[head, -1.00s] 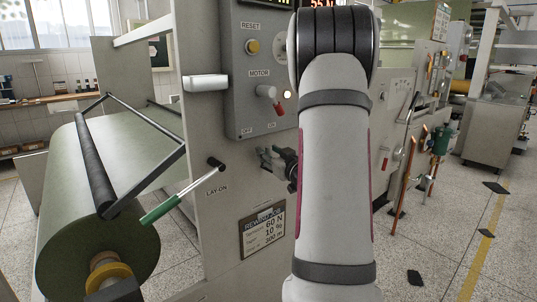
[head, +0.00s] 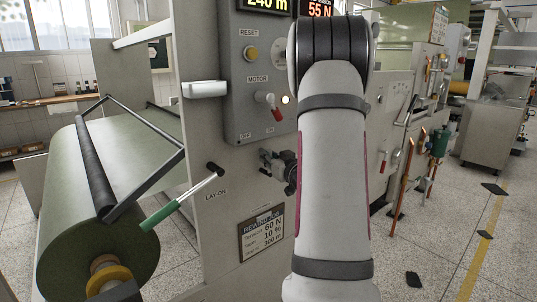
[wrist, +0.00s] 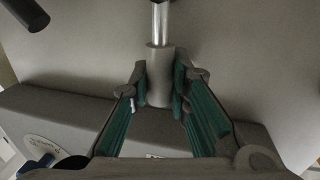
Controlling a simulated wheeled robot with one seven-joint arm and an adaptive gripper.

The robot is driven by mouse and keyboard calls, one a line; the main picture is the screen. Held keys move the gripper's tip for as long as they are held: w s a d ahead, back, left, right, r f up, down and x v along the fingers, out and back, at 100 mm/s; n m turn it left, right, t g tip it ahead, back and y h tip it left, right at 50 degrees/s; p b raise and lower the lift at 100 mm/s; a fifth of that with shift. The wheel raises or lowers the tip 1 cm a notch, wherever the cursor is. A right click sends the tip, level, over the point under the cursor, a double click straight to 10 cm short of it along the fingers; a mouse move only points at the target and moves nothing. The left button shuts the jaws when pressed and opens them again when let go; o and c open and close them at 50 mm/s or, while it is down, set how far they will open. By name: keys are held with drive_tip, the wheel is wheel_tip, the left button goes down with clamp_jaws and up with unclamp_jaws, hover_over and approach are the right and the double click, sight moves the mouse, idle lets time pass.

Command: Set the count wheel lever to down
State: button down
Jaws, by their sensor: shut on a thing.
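My gripper (wrist: 159,76) is shut on the grey sleeve of the count wheel lever (wrist: 158,60), with one green-padded finger on each side. A bright metal rod (wrist: 160,22) runs from the sleeve to the top of the wrist view. No label for this lever can be read. In the head view my gripper (head: 268,162) is partly visible beside the machine's side panel, below the motor switch. My arm hides the panel to its right, and the lever cannot be made out there.
The grey control box (head: 239,75) with a red-knobbed motor switch (head: 264,97) is just above my gripper. The lay-on lever (head: 185,200) with a green grip sticks out to the left. A green paper roll (head: 100,235) stands far left.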

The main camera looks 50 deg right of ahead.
drive_tip(key=shift+s+d+r+m+y+p, duration=0.15)
drive_tip(key=shift+d+m+y+p, duration=0.15)
drive_tip(key=shift+d+m+p, duration=0.6)
drive_tip(key=shift+a+f+m+p, duration=0.2)
drive_tip(key=shift+m+p, duration=0.2)
drive_tip(key=shift+p, duration=0.3)
drive_tip(key=c, duration=1.5)
unclamp_jaws()
drive_tip(key=shift+d, duration=0.1)
drive_tip(key=v, duration=1.2)
drive_tip(key=shift+r, duration=0.15)
